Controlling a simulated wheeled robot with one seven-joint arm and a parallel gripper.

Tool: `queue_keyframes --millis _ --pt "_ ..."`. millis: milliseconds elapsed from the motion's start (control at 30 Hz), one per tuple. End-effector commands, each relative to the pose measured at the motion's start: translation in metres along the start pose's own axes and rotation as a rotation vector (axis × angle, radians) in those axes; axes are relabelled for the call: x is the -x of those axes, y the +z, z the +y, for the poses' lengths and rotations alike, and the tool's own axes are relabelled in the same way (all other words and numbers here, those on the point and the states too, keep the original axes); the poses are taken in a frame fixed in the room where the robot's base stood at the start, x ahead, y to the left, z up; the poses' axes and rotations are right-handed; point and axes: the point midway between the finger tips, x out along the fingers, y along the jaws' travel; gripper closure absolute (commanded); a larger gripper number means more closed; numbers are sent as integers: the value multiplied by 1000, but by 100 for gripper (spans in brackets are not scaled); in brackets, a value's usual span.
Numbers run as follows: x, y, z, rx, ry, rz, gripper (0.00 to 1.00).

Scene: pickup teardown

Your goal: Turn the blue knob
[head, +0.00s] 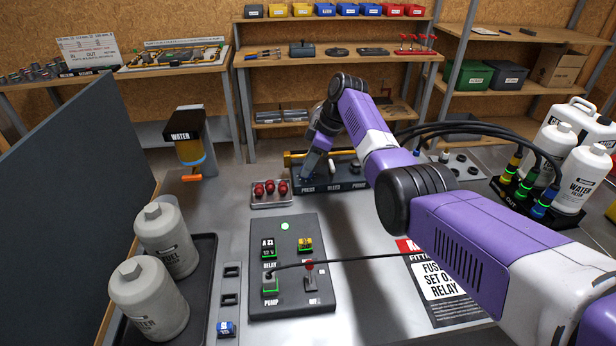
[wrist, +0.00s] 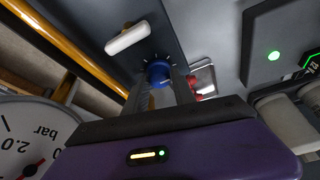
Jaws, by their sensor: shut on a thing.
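The blue knob (wrist: 158,73) shows in the wrist view on a dark panel, with light tick marks around it. My gripper (wrist: 162,84) is shut on it, one finger on each side. In the head view my gripper (head: 308,174) reaches down to the left end of the dark panel (head: 348,186), which is labelled PRESS, BLEED and PRIME. There the knob is mostly hidden by my gripper. I cannot read the knob's angle.
A white handle (wrist: 127,38) and a yellow pipe (wrist: 70,45) are close to my gripper. A tray of red parts (head: 270,194) and a relay board (head: 291,265) stand in front. A WATER unit (head: 190,140) is at left; white bottles (head: 582,178) are at right.

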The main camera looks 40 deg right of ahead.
Motion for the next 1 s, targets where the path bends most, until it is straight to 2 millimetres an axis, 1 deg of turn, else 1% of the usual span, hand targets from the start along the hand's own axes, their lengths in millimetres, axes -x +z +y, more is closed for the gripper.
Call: queue_keyframes --millis 33,67,300,500,1000 --pt "-7 4 1 30 -12 -2 100" --pt "-8 4 1 48 -21 -2 100" --pt "-7 4 1 168 -72 -2 100" --pt "-5 3 1 232 -98 -4 100" --pt "-2 2 1 277 -119 -5 100"
